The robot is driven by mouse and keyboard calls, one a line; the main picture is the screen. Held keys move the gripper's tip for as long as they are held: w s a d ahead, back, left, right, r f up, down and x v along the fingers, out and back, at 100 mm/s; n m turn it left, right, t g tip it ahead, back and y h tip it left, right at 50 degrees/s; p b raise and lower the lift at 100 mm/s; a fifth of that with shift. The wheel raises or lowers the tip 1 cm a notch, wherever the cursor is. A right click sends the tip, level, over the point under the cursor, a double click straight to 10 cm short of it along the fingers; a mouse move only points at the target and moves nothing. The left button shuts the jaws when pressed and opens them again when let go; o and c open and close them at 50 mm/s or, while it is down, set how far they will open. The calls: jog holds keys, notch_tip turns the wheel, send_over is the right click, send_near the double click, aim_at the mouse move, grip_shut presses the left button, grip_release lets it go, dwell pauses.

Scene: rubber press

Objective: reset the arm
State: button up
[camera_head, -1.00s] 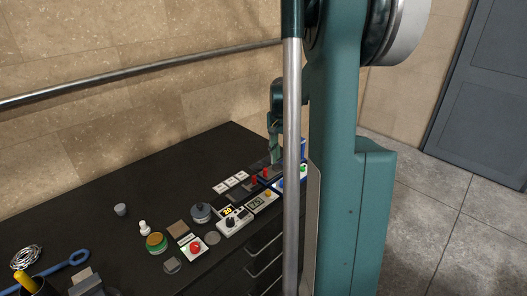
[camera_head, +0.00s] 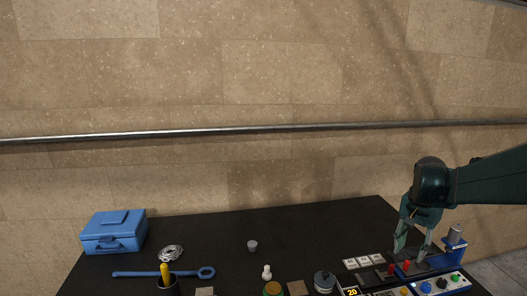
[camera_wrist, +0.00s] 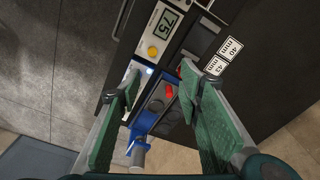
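My gripper (camera_head: 411,256) hangs fingers-down over the right end of the black bench, above a blue-based press-like fixture (camera_head: 455,238) with a grey cylinder on top. In the wrist view the green fingers (camera_wrist: 160,74) are spread apart, with nothing visibly held between them. Below and between them I see dark plates with round marks and a red handle (camera_wrist: 168,91). I cannot tell whether a finger touches the fixture.
A button panel (camera_head: 440,286) stands at the front right. The bench's back middle is clear.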

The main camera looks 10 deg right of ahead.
jog(key=s+a+r+n+t, duration=0.1)
jog(key=s+a+r+n, duration=0.15)
jog(key=a, duration=0.75)
jog(key=s+a+r+n+t, duration=0.1)
jog(key=a+r+n+t, duration=0.15)
jog(key=a, duration=0.85)
jog(key=s+a+f+n+t, duration=0.1)
jog(key=s+a+n, duration=0.2)
jog(key=s+a, duration=0.3)
jog(key=s+a+f+n+t+b, duration=0.1)
jog(key=s+a+n, duration=0.3)
jog(key=a, duration=0.8)
jog(key=shift+s+f+n+t+y, duration=0.2)
jog(key=shift+s+n+t+y, duration=0.15)
jog(key=shift+s+t, duration=0.35)
jog(key=shift+o, duration=0.2)
jog(key=shift+s, duration=0.15)
